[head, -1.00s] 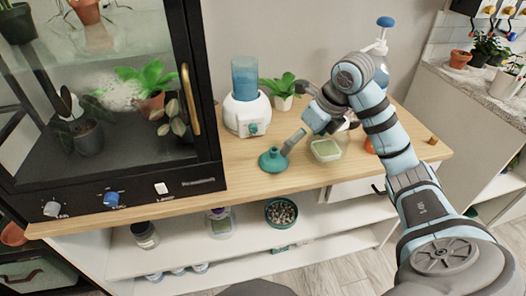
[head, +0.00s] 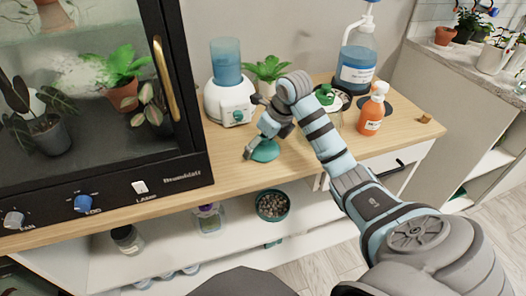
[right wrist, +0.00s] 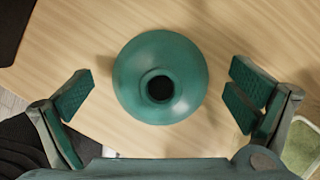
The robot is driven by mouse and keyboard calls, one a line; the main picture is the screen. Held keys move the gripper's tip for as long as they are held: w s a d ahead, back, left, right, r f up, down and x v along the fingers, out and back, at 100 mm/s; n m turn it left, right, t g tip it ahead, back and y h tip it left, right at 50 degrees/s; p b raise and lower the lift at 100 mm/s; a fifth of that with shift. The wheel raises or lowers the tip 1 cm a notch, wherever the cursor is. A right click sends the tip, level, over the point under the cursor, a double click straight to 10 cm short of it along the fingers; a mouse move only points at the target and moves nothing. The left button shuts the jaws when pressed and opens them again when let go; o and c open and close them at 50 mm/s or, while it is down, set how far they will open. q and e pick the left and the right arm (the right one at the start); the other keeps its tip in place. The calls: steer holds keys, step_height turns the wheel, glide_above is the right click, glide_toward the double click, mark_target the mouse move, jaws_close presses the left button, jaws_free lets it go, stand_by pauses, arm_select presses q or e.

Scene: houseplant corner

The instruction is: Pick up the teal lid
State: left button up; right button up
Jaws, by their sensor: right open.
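The teal lid (head: 266,151) lies on the wooden countertop, partly hidden by my right gripper in the head view. In the right wrist view the lid (right wrist: 160,77) is round and domed, with a raised collar around a dark hole at its centre. My right gripper (head: 255,148) is over the lid. In the right wrist view its open fingers (right wrist: 158,95) stand to the left and right of the lid, with a gap on each side and nothing held. My left gripper is not in view.
A white device with a blue tank (head: 228,98) and a potted plant (head: 268,70) stand behind the lid. A black glass cabinet (head: 190,180) is to the left. An orange bottle (head: 371,115) and a blue pump bottle (head: 357,65) stand right. A green-rimmed container (right wrist: 302,147) is beside the right finger.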

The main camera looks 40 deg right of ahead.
steer(key=c, duration=1.1)
